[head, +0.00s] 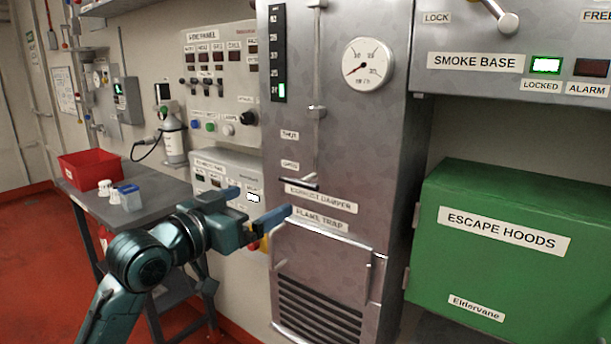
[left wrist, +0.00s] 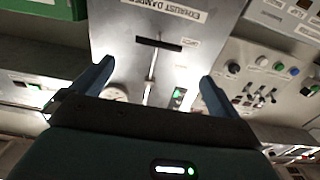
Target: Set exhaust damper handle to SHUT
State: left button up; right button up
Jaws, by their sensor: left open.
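The exhaust damper handle (head: 302,182) is a short dark horizontal bar on the grey steel cabinet (head: 350,130), at the foot of a vertical rod (head: 316,90). It sits just above the "EXHAUST DAMPER" label (head: 321,197), near the lower small label (head: 290,165), which seems to read OPEN. The "SHUT" label (head: 290,134) is higher up. My left gripper (head: 256,203) is open and empty, left of and a little below the handle. In the left wrist view the dark bar (left wrist: 158,43) shows beyond the spread fingers (left wrist: 156,72), apart from them. My right gripper is out of view.
A green "ESCAPE HOODS" box (head: 500,280) and the "SMOKE BASE" panel (head: 480,90) stand out at the right. Left are a control panel (head: 220,80) with knobs and a grey cart (head: 165,190) carrying a red bin (head: 90,167). A louvred grille (head: 318,310) lies below the handle.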

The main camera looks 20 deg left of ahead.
aim_at(296, 182)
pick_arm(q)
jog(key=p+x, duration=0.2)
jog(key=x, duration=0.9)
jog(key=shift+w+d, duration=0.1)
jog(key=shift+d, duration=0.05)
jog(key=shift+w+d, duration=0.25)
jog(key=shift+w, duration=0.4)
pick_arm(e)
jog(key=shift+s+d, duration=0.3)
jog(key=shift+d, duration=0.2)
pick_arm(q)
jog(key=shift+c, duration=0.2)
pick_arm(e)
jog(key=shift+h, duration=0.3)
